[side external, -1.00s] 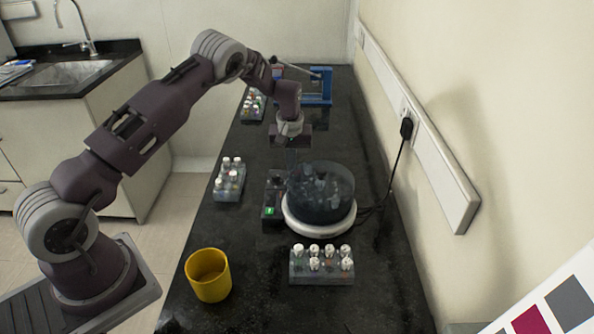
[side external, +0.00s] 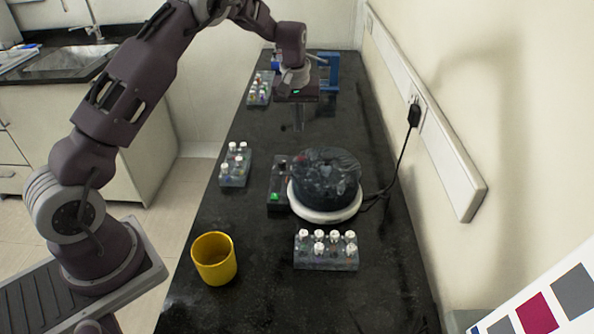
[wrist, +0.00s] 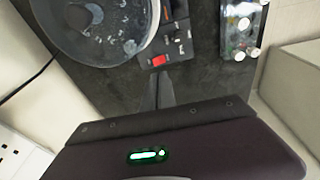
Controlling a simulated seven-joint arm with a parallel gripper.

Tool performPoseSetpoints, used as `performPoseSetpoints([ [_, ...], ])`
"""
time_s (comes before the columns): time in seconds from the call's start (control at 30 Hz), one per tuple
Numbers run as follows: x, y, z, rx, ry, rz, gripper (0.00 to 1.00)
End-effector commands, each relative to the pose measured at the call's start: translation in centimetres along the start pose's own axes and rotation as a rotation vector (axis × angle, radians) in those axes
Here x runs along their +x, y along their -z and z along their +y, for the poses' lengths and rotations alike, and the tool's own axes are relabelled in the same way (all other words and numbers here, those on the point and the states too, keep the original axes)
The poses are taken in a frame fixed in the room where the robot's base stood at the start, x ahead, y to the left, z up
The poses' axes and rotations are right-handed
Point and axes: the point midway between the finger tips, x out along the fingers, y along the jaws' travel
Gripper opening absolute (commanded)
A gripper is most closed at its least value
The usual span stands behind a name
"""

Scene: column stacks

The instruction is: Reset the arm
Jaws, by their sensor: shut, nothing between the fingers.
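My gripper (side external: 299,124) hangs above the black bench (side external: 265,310), behind the round machine in the side external view. Its fingers are together with nothing between them. In the wrist view the closed fingertips (wrist: 164,82) point at the bare bench near the machine's control box. The machine has a white base (side external: 325,213) and a clear dark drum (side external: 325,178) with things inside that I cannot make out. The drum also shows at the top left of the wrist view (wrist: 95,25).
White-capped vial racks stand at the front (side external: 326,257), left (side external: 235,168) and back left (side external: 258,91). A yellow cup (side external: 214,260) is at the front left. A blue frame (side external: 331,72) stands at the back. A cable (side external: 401,155) runs to the right wall.

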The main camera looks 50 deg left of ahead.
Motion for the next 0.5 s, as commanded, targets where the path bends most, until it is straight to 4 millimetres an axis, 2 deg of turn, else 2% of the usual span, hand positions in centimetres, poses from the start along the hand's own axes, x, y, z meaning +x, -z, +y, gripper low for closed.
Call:
performPoseSetpoints([
  [0.03,-4.6,-1.3,0.4,0.03,-0.04,0.017,0.0],
  [0.1,-10.7,-4.4,0.4,0.094,-0.09,0.033,0.0],
  [0.17,-15.2,-7.6,-0.1,0.159,-0.129,0.051,0.0],
  [0.2,-17.9,-10.1,-0.7,0.205,-0.152,0.065,0.0],
  [0.23,-19.7,-12.0,-1.2,0.242,-0.168,0.076,0.0],
  [0.3,-23.1,-16.7,-2.9,0.334,-0.199,0.108,0.0],
  [0.37,-25.1,-20.8,-4.7,0.415,-0.217,0.142,0.0],
  [0.4,-26.0,-23.5,-6.0,0.469,-0.224,0.167,0.0],
  [0.5,-26.5,-29.0,-9.3,0.587,-0.225,0.224,0.0],
])
